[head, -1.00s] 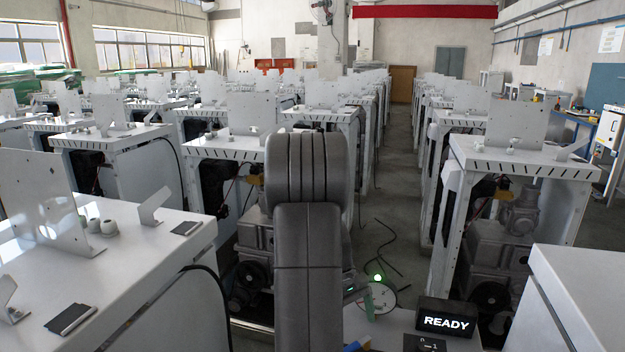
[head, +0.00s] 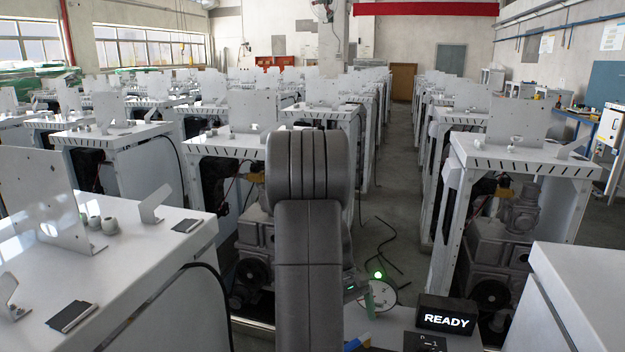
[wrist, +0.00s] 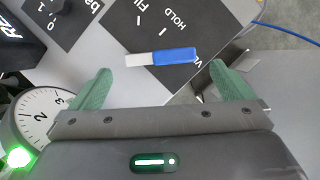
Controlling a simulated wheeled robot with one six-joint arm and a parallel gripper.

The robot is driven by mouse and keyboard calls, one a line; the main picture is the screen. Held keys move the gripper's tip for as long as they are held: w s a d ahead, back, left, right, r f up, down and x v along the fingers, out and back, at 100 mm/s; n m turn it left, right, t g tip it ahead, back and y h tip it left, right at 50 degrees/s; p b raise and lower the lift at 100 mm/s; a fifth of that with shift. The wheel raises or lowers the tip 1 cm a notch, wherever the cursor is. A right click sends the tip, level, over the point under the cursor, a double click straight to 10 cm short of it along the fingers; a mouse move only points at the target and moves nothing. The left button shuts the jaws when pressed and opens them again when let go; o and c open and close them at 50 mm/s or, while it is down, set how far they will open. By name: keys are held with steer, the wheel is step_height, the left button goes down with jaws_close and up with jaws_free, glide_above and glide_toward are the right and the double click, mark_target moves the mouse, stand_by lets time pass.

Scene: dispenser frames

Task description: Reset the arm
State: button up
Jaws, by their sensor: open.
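My gripper (wrist: 160,68) shows in the wrist view with its two green fingers spread wide and nothing between them. A stick (wrist: 160,57), half white and half blue, lies on the grey surface with printed dark labels, across the gap beyond the fingertips. I cannot tell its distance from the fingers. In the head view my grey arm stands upright in the middle and hides what is behind it.
A black READY sign (head: 446,318) stands at the front right, close to a round dial (head: 383,295). The dial (wrist: 40,117) is left of my gripper in the wrist view. White dispenser frames stand in rows on both sides, with a floor aisle (head: 395,200) between.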

mark_target(362, 340)
steer(key=v, duration=1.1)
steer(key=x, duration=1.4)
steer(key=shift+s+f, duration=0.15)
steer(key=shift+s, duration=0.05)
steer(key=n, duration=0.1)
steer(key=n+b, duration=0.1)
steer(key=s+n+h, duration=0.1)
steer(key=n, duration=0.1)
steer(key=shift+d+t, duration=0.3)
steer(key=shift+t, duration=0.1)
steer(key=n+b, duration=0.1)
steer(key=n, duration=0.1)
steer(key=s+d+n+t+b, duration=0.1)
steer(key=n, duration=0.1)
steer(key=shift+t+h, duration=0.3)
steer(key=shift+h, duration=0.1)
steer(key=v, duration=1.3)
steer(key=shift+r+p, duration=0.35)
steer(key=shift+p, duration=0.05)
steer(key=shift+a, duration=0.15)
